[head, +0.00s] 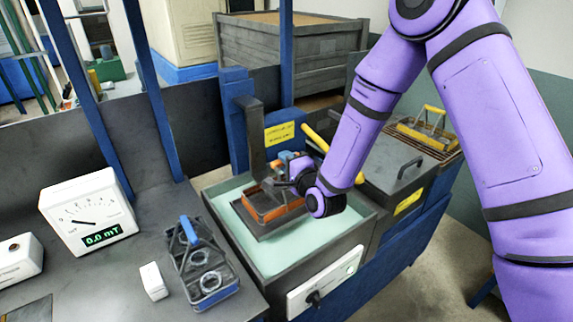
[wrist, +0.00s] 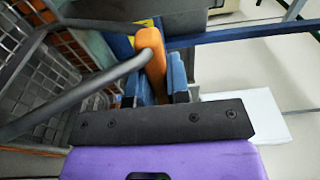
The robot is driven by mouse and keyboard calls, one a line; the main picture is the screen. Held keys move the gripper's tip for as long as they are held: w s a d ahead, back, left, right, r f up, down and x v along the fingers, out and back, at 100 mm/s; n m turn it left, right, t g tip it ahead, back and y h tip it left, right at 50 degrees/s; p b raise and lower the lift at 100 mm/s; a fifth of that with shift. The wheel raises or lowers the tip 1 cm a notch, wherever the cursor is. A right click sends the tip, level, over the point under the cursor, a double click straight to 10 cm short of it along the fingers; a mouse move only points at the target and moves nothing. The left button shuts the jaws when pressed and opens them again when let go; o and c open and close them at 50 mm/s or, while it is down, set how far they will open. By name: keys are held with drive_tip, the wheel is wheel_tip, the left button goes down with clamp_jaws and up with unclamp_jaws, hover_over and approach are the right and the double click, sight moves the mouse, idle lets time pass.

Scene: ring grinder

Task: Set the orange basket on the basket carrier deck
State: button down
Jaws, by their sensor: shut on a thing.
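The orange basket (head: 277,208) is a wire mesh box with orange trim. In the head view it is over the tank, at the dark carrier deck (head: 270,233); I cannot tell whether it touches the deck. My gripper (head: 292,168) is shut on the basket's orange handle. In the wrist view the orange handle grip (wrist: 151,60) is between my blue fingertips, and the wire basket (wrist: 45,75) fills the left, seen tilted. My wrist hides part of the basket's right side in the head view.
The tank (head: 240,228) holds pale green liquid, with a dark upright post (head: 251,135) and yellow lever (head: 318,139) behind. A blue-handled basket (head: 208,268) and a meter (head: 88,212) stand on the left bench. A yellow-handled basket (head: 425,135) stands at back right.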

drive_tip(key=shift+f, duration=0.6)
drive_tip(key=c, duration=1.1)
unclamp_jaws()
drive_tip(key=shift+s+d, duration=0.15)
drive_tip(key=shift+s, duration=0.15)
drive_tip(key=v, duration=1.1)
drive_tip(key=shift+s, duration=0.2)
